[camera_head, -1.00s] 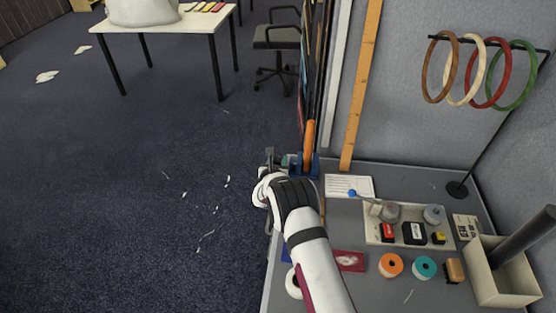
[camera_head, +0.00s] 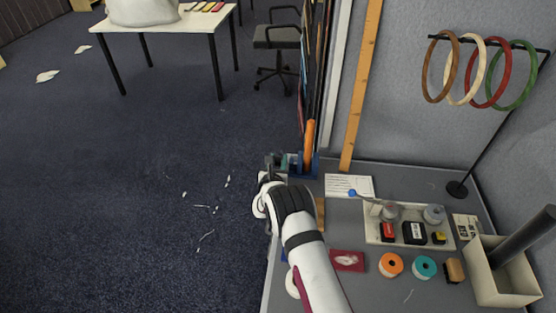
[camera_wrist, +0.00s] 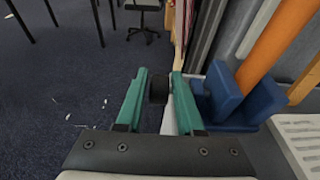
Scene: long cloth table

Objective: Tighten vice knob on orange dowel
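The blue vice (camera_wrist: 228,92) sits at the table's far left corner, and it also shows in the head view (camera_head: 296,166). The orange dowel (camera_wrist: 275,42) stands upright in it, leaning in the wrist view, and shows in the head view (camera_head: 309,137). The dark vice knob (camera_wrist: 158,88) is on the vice's left side, in front of the fingers. My gripper (camera_wrist: 160,76) has its two green fingers apart, one on each side of the knob. A narrow gap seems to show beside the knob; contact cannot be made out. The knob is not clear in the head view.
A white card (camera_head: 348,186) lies right of the vice. A pale tray (camera_head: 374,235) with small items, an orange roll (camera_head: 391,265) and a teal roll (camera_head: 424,267) lie farther right. A wooden strip (camera_head: 360,90) leans on the panel. Left of the table is open carpet.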

